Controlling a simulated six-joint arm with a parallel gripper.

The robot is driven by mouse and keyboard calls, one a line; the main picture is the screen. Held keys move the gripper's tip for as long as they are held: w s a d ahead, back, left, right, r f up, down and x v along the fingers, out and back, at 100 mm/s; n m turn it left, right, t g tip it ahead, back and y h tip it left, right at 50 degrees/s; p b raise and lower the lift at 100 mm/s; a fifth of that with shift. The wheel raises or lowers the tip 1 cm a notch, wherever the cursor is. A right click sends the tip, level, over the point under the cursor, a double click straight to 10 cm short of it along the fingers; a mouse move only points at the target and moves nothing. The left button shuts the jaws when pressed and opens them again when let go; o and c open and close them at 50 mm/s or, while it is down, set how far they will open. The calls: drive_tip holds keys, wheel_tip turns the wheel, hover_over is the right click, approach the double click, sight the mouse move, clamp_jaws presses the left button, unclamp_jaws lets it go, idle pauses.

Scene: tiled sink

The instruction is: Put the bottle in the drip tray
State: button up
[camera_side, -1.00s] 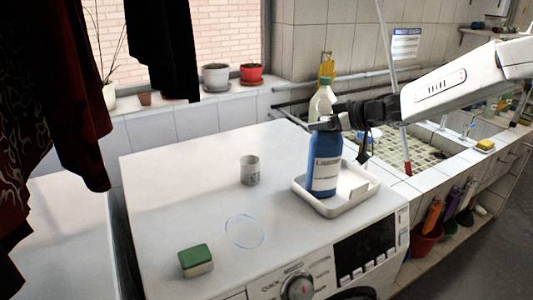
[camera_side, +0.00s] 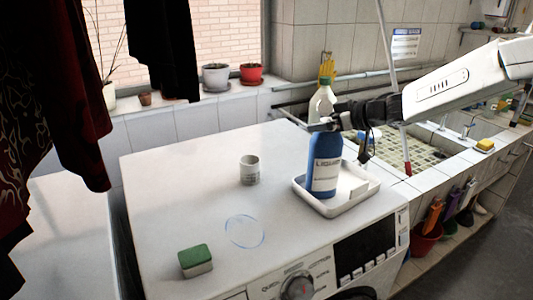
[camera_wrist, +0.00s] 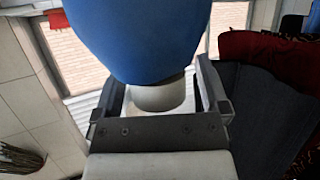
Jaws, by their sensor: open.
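The bottle (camera_side: 324,165) has a blue body with a white label, a pale neck and a green cap. It stands upright in the white drip tray (camera_side: 345,207) on top of the washing machine. My gripper (camera_side: 324,124) is open, with its fingers at the height of the bottle's neck and shoulder. In the wrist view the blue bottle (camera_wrist: 140,35) fills the top middle, and its pale neck lies between the spread fingers of my gripper (camera_wrist: 160,95). I cannot tell whether a finger touches it.
A small white cup (camera_side: 250,170) stands left of the tray. A green and white sponge (camera_side: 196,261) lies near the front left, beside a blue drawn circle (camera_side: 245,231). A tiled sink (camera_side: 400,150) lies behind right. Dark clothes (camera_side: 60,90) hang at the left.

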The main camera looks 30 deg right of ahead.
drive_tip(key=v, duration=1.1)
drive_tip(key=shift+s+d, duration=0.2)
drive_tip(key=shift+s, duration=0.1)
idle(0.4)
drive_tip(key=s+d+f+m+g+h, duration=0.1)
drive_tip(key=s+f+m+g+h, duration=0.35)
drive_tip(key=f, duration=0.75)
drive_tip(key=s+a+f+g, duration=0.2)
drive_tip(key=s+f, duration=0.2)
drive_tip(key=s, duration=0.2)
drive_tip(key=s+a+f+m+g+h, duration=0.1)
drive_tip(key=s+a+f+g, duration=0.1)
drive_tip(key=s, duration=0.5)
wheel_tip(320, 180, down, 3)
drive_tip(key=shift+a+r+g, duration=0.1)
drive_tip(key=shift+a+g, duration=0.05)
drive_tip(key=shift+g, duration=0.3)
drive_tip(key=shift+h, duration=0.25)
drive_tip(key=shift+c, duration=0.2)
